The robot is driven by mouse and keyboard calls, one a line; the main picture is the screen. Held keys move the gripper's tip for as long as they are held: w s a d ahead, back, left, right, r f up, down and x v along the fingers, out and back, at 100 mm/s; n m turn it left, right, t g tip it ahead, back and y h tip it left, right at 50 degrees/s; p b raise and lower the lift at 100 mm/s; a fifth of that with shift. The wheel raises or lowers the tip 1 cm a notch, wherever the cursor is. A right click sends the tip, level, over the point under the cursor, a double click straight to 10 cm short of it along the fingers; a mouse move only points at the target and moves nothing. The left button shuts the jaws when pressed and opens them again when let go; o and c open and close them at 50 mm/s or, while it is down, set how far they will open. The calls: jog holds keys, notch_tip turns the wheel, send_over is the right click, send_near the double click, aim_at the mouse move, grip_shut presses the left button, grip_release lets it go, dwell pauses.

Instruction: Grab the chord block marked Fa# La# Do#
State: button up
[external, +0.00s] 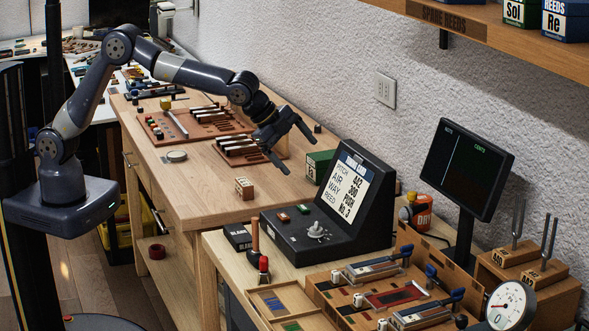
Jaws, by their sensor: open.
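My gripper (297,157) is open and empty, with its fingers spread above the far part of the workbench, near the wall. No label reading Fa# La# Do# can be made out. A small light wooden block with reddish marks (245,188) stands on the bench near its front right end, below and left of my gripper. Its marks are too small to read, so I cannot tell whether it is the chord block. My gripper is apart from it.
A brown board with dark and white bars (238,158) lies left of my gripper. A green box (318,166) stands behind the black console (336,205). Reed fixtures (375,268) and a monitor (467,168) fill the nearer bench. Bare wood surrounds the small block.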

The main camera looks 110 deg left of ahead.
jog(key=s+a+m+t+y+b, duration=0.1)
jog(key=s+m+t+y+b, duration=0.45)
jog(key=s+m, duration=1.65)
jog(key=g+b, duration=0.3)
send_near(239, 184)
jog(key=shift+w+a+f+n+y, duration=0.25)
jog(key=shift+w+a+f+n, duration=0.15)
jog(key=shift+w+a+f, duration=0.5)
jog(key=shift+w, duration=0.15)
jog(key=x, duration=0.5)
jog(key=shift+x, duration=2.7)
jog(key=shift+s+a, duration=0.15)
jog(key=shift+c, duration=0.6)
jog(key=c, duration=1)
